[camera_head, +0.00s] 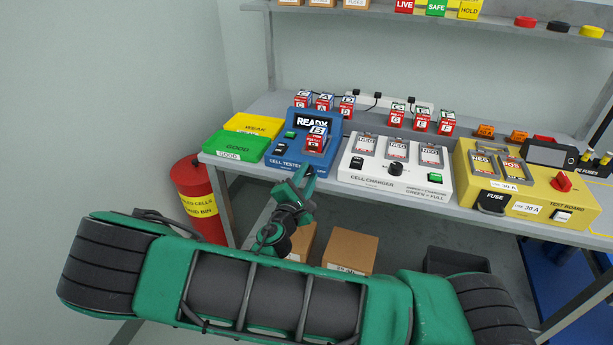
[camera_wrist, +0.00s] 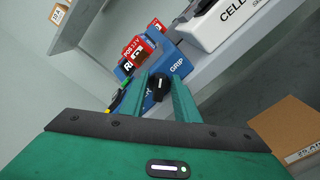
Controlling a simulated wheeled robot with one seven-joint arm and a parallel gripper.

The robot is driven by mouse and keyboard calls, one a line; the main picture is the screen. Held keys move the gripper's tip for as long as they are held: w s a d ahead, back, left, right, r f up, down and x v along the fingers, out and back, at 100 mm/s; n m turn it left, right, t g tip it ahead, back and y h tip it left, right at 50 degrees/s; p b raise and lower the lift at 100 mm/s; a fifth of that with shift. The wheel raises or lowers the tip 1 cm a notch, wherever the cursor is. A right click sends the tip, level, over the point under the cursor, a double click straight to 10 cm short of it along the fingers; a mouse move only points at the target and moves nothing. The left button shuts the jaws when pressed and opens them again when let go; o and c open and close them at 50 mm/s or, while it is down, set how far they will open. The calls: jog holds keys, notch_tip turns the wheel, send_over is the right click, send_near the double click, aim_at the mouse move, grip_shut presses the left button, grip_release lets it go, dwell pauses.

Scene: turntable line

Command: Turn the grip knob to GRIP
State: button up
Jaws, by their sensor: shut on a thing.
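The blue cell tester (camera_head: 283,160) stands on the bench's front edge in the head view, its display reading READY, with a red cell (camera_head: 314,143) tagged B in its slot. In the wrist view a black grip knob (camera_wrist: 158,87) sits on the blue front, beside the white word GRIP (camera_wrist: 179,74). My gripper (camera_wrist: 161,92) is shut on the knob, one finger on each side. I cannot tell where the knob's pointer stands. In the head view my gripper (camera_head: 296,182) is at the tester's front and the knob is hidden.
The white cell charger (camera_head: 395,172) is just right of the tester, the yellow test board (camera_head: 530,195) beyond it. Green (camera_head: 236,148) and yellow (camera_head: 258,123) trays lie left. A red bin (camera_head: 200,200) stands by the bench, and cardboard boxes (camera_head: 350,250) lie below. Several cells stand behind.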

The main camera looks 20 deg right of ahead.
jog(key=m, duration=0.4)
jog(key=shift+s+d+f+m, duration=0.1)
jog(key=shift+f+m, duration=0.2)
jog(key=shift+m, duration=0.1)
jog(key=shift+c, duration=0.2)
jog(key=shift+a, duration=0.25)
dwell(0.5)
jog(key=o, duration=0.7)
jog(key=shift+s+r, duration=0.6)
jog(key=shift+s, duration=0.15)
jog(key=v, duration=1.1)
jog(key=shift+s, duration=0.4)
jog(key=v, duration=1)
jog(key=shift+s+a, duration=0.25)
jog(key=shift+a, duration=0.1)
